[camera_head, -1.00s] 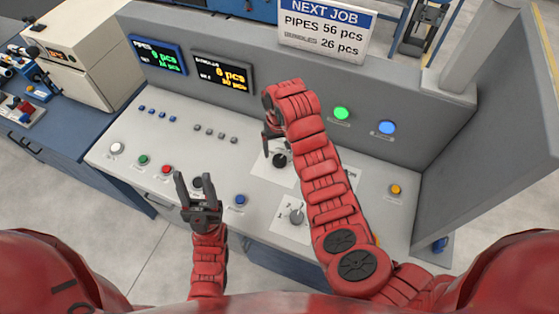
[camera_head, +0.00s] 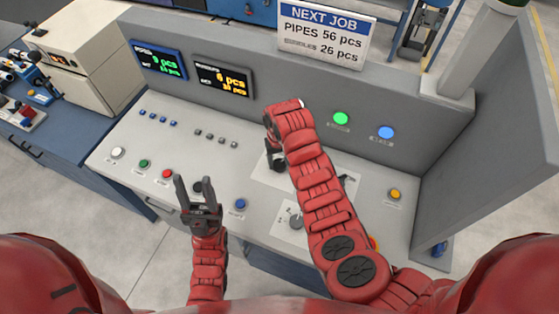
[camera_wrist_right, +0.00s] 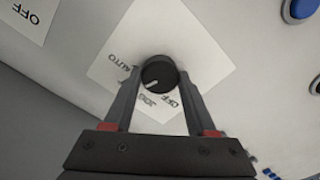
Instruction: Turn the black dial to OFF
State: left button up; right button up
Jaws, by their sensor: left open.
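The black dial (camera_head: 277,163) sits on a white label plate (camera_head: 260,178) on the grey console. My right gripper (camera_head: 273,158) is down at the dial and partly hides it in the head view. In the right wrist view the dial (camera_wrist_right: 159,74) lies between the two fingertips, one close on each side. I cannot tell whether they touch it. Its white mark points to the lower left, between the AUTO and JOG labels; OFF (camera_wrist_right: 175,104) is at lower right. My left gripper (camera_head: 194,182) is open and empty above the console's front part.
A grey dial (camera_head: 297,221) stands nearer the front edge. Coloured buttons include red (camera_head: 167,174), blue (camera_head: 240,204) and orange (camera_head: 395,194). The upright back panel carries two displays (camera_head: 222,79), a lit green button (camera_head: 340,118) and a blue one (camera_head: 386,132).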

jog(key=c, duration=0.5)
jog(key=shift+f+n+b, duration=0.2)
jog(key=shift+n+b, duration=0.1)
jog(key=shift+b, duration=0.3)
jog(key=n+b, duration=0.1)
jog(key=b, duration=0.1)
jog(key=shift+f+n+b, duration=0.1)
jog(key=shift+n+b, duration=0.25)
jog(key=shift+n, duration=0.05)
jog(key=shift+r+n+b, duration=0.2)
jog(key=shift+n+b, duration=0.3)
jog(key=shift+n, duration=0.3)
jog(key=shift+r+n, duration=0.15)
jog(key=shift+n, duration=0.85)
jog(key=n, duration=1)
